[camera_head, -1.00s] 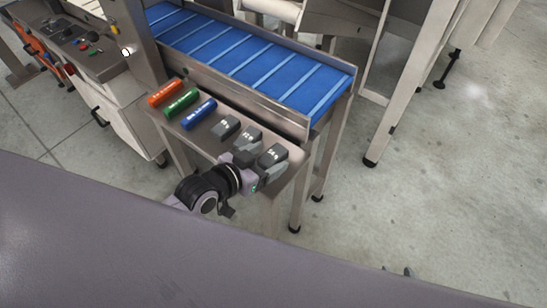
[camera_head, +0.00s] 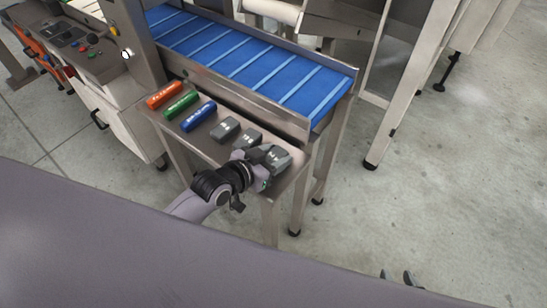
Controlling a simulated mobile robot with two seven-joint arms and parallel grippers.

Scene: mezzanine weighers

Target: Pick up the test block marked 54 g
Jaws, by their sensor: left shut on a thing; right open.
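Three dark grey test blocks stand in a row on the steel side shelf: the left one (camera_head: 225,129), the middle one (camera_head: 248,137) and the right one (camera_head: 277,157). Their pale markings are too small to read surely, so I cannot tell which is 54 g. My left gripper (camera_head: 264,157) is at the right block and shut on it. Its fingers and wrist hide part of that block. I cannot tell whether the block is clear of the shelf. My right gripper (camera_head: 397,277) shows only as dark fingertips at the bottom edge, open, apart from the blocks.
Orange (camera_head: 164,95), green (camera_head: 181,104) and blue (camera_head: 198,116) cylinders lie left of the blocks on the shelf (camera_head: 210,151). A blue belt conveyor (camera_head: 240,55) with a raised steel side rail runs behind. Open floor lies to the right.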

